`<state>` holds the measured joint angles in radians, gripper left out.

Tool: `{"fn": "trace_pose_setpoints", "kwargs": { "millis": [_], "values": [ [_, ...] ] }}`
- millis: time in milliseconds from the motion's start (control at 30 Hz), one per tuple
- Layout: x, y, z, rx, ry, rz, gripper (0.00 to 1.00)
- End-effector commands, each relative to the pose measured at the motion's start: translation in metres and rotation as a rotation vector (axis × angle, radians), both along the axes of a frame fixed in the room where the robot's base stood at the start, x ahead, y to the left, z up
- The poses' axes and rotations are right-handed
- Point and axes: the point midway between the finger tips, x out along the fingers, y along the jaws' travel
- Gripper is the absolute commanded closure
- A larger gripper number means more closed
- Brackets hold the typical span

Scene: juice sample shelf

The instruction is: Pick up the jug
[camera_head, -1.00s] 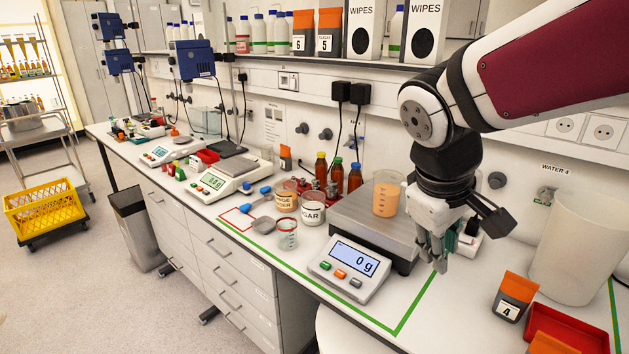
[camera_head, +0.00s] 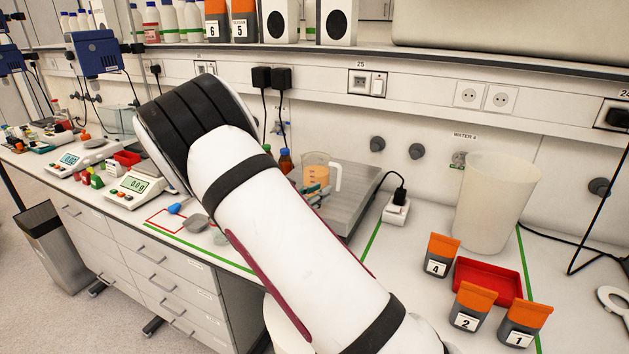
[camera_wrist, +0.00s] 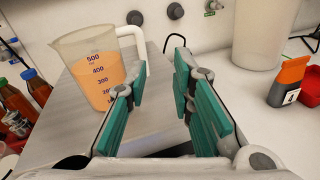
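The jug (camera_head: 316,160) is a clear measuring jug with orange liquid and a pale handle. It stands upright on the grey plate of a scale (camera_head: 352,188). In the wrist view the jug (camera_wrist: 92,72) is at upper left, with its printed marks facing me and its handle (camera_wrist: 137,42) on its right side. My gripper (camera_wrist: 160,82) is open and empty, with teal pads apart, low over the plate. The jug lies ahead and to the left of the gap. In the head view my arm hides most of the gripper and the scale's display.
Brown bottles (camera_wrist: 18,98) stand left of the scale. A large white beaker (camera_head: 497,205), a red tray (camera_head: 487,281) and orange-topped pouches (camera_head: 441,256) stand to the right. A power socket block (camera_head: 397,207) lies just right of the scale.

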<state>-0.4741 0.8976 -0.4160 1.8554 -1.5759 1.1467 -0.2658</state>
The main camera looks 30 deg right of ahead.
Motion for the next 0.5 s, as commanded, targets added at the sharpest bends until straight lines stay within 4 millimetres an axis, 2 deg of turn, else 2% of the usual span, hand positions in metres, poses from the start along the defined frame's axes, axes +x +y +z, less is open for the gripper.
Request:
{"fn": "trace_pose_setpoints", "kwargs": {
  "millis": [133,233,500],
  "values": [
    [0.017,0.010,-0.013,-0.081,0.048,0.070,0.78],
    [0.023,0.007,-0.016,-0.099,0.059,0.085,0.78],
    [0.043,-0.036,-0.015,-0.100,0.059,0.083,0.78]
  ]
}}
